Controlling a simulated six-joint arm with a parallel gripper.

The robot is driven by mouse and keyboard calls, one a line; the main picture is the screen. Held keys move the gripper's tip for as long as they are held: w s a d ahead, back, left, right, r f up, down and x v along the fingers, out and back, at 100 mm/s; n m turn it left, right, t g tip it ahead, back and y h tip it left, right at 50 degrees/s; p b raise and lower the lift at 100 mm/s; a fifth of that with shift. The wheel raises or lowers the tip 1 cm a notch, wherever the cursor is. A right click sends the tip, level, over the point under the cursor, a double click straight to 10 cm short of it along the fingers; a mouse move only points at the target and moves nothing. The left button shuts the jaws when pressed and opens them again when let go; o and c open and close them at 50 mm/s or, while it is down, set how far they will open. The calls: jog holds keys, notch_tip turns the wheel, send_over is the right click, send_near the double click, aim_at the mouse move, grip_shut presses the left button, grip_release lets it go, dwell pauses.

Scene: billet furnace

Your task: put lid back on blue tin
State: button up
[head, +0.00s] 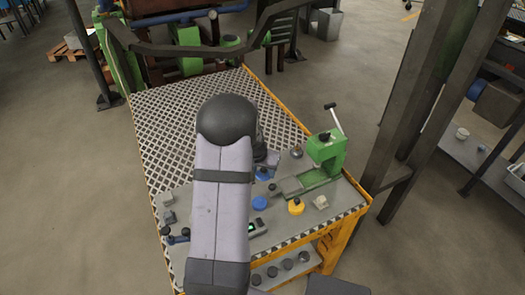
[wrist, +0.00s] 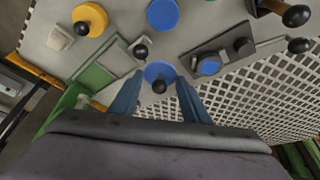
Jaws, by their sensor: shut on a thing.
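A blue lid (wrist: 158,70) with a black knob lies between the two blue fingers of my gripper (wrist: 158,92) in the wrist view. The fingers are shut on it. I cannot tell whether it is clear of the bench. A larger round blue tin (wrist: 163,13), with no knob visible on top, stands ahead at the top edge of the wrist view. In the head view the blue tin (head: 259,203) is beside my forearm, and the held lid (head: 262,174) shows farther back. My arm hides most of the gripper there.
A yellow tin (head: 296,206) with a black knob stands right of the blue tin. A green lever press (head: 326,150) stands at the bench's right edge. A grey plate (wrist: 222,58) with a small blue piece lies right of the lid. Perforated metal (head: 170,120) covers the bench's back.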

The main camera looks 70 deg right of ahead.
jog(key=a+n+p, duration=0.1)
jog(key=a+p, duration=0.1)
jog(key=a, duration=0.5)
jog(key=shift+s+r+t, duration=0.25)
jog(key=shift+s+t, duration=0.05)
jog(key=shift+s, duration=0.15)
jog(key=shift+f, duration=0.15)
jog(key=shift+f+b, duration=3)
jog(key=shift+f, duration=0.05)
jog(key=shift+f+b, duration=0.15)
jog(key=shift+b, duration=0.25)
dwell(0.3)
jog(key=o, duration=1.6)
